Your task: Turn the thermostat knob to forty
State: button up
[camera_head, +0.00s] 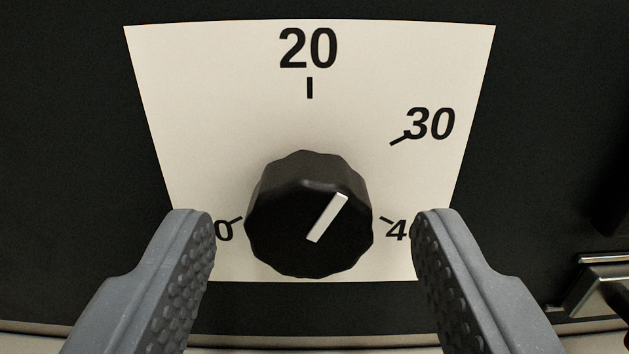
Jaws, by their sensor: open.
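The thermostat knob (290,220) is black with a scalloped edge and sits low in the middle of the view. Its white pointer line (327,218) tilts up and right, roughly toward the 30 mark. The pale dial plate (225,120) behind it reads 20 at the top, 30 at upper right and a partly hidden 4 at lower right. A partly hidden number ending in 0 is at lower left. My gripper (314,225) is open, with one grey finger on each side of the knob and a gap to it on both sides. The fingers cover parts of the plate.
The dial plate is on a dark panel (60,130). A metal fitting (603,285) juts out at the lower right, beyond my right finger. A pale edge (30,340) runs along the bottom. The space above the knob is clear.

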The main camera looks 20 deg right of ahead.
jog(key=shift+w+d, duration=0.15)
jog(key=shift+w, duration=0.4)
jog(key=c, duration=1)
jog(key=shift+o, duration=0.2)
jog(key=shift+d, duration=0.4)
jog(key=shift+a, duration=0.3)
jog(key=shift+f, duration=0.1)
